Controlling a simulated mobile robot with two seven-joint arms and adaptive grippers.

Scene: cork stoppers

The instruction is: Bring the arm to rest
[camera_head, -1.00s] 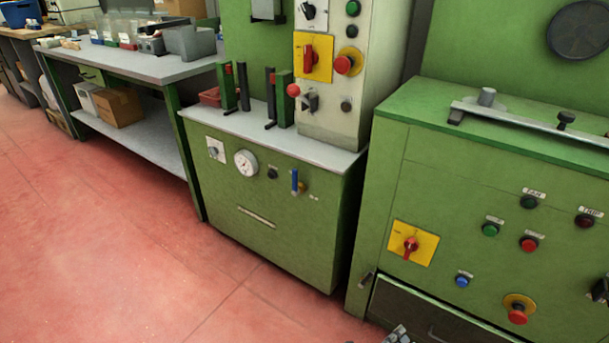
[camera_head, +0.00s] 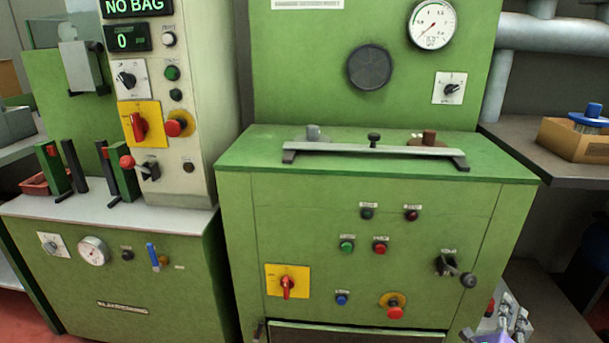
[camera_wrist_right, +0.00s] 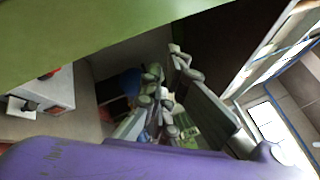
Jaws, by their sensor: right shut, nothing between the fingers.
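My right gripper (camera_head: 512,318) shows at the bottom right edge of the head view, in front of the right side of the green machine (camera_head: 470,230). It is shut and holds nothing. It also shows in the right wrist view (camera_wrist_right: 168,75), past a purple surface that fills the bottom. My left gripper is not in view. I see no cork stoppers.
A long metal bar (camera_head: 375,150) lies on the green machine's top. A black knob lever (camera_head: 455,268) juts from its front near my right gripper. A bench with a cardboard box (camera_head: 575,142) stands at the right. A control column (camera_head: 175,100) stands at the left.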

